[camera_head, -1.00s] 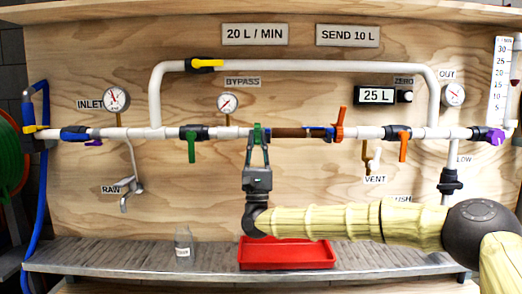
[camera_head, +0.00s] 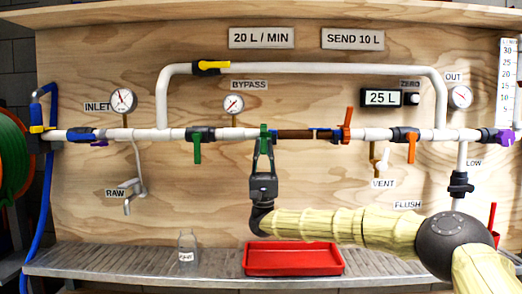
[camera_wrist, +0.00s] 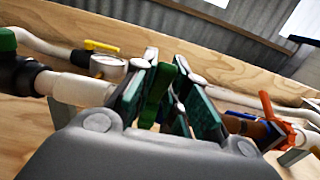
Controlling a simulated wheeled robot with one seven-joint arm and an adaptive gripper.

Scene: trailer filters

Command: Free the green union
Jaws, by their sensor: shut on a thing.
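The green union (camera_head: 263,131) sits on the white pipe run, at the left end of a brown filter section (camera_head: 295,134). My gripper (camera_head: 263,142) reaches up from below with its fingers closed around the union. In the wrist view, a green part of the union (camera_wrist: 157,88) stands between my gripper's fingers (camera_wrist: 160,100). The fingers hide most of the union there, so I cannot tell whether it has turned. An orange-handled fitting (camera_head: 347,124) stands at the right end of the brown section.
A green-handled valve (camera_head: 196,146) hangs to the left and an orange-handled valve (camera_head: 411,147) to the right. The white bypass pipe (camera_head: 320,67) runs above.

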